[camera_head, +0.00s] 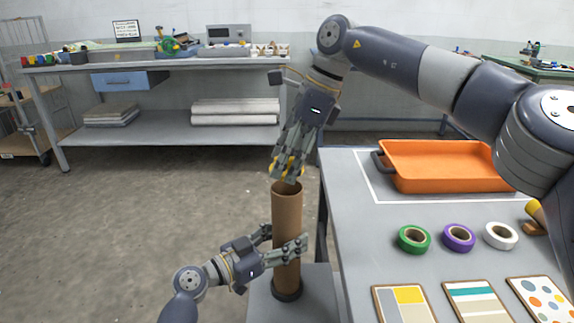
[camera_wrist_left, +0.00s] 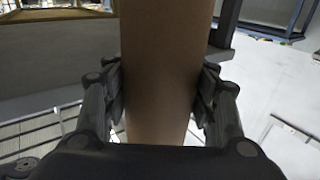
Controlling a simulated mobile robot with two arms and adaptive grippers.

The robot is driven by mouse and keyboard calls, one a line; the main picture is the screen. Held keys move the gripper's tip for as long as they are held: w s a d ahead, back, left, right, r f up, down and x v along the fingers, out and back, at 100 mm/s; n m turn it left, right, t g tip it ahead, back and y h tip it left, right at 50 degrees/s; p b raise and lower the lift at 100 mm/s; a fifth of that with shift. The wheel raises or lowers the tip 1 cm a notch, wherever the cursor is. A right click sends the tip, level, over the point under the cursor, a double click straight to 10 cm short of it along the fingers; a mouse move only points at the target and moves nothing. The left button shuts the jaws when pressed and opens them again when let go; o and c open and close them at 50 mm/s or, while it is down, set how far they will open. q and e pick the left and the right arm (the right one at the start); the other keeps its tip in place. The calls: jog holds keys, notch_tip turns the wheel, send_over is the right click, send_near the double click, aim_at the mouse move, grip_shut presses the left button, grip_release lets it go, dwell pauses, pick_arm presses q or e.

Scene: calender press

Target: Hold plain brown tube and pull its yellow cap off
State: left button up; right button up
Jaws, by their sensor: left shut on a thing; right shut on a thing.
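The plain brown tube (camera_head: 287,215) stands upright on a small grey stand, its foot in a dark ring. Its top rim is bare and looks open. My left gripper (camera_head: 288,252) is shut around the tube's lower half. In the left wrist view the tube (camera_wrist_left: 160,75) fills the space between the two fingers. My right gripper (camera_head: 286,172) points down just above the tube's top and is shut on the yellow cap (camera_head: 290,165). The cap is partly hidden by the fingers and appears clear of the rim.
The grey table on the right carries an orange tray (camera_head: 440,165), green tape (camera_head: 413,239), purple tape (camera_head: 458,238), white tape (camera_head: 501,236) and several pattern cards. A workbench (camera_head: 160,65) stands at the back. The floor at left is clear.

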dwell(0.3)
pick_arm(q)
jog(key=o, duration=1.1)
jog(key=shift+c, duration=0.2)
jog(key=shift+a, duration=0.1)
jog(key=v, duration=1.2)
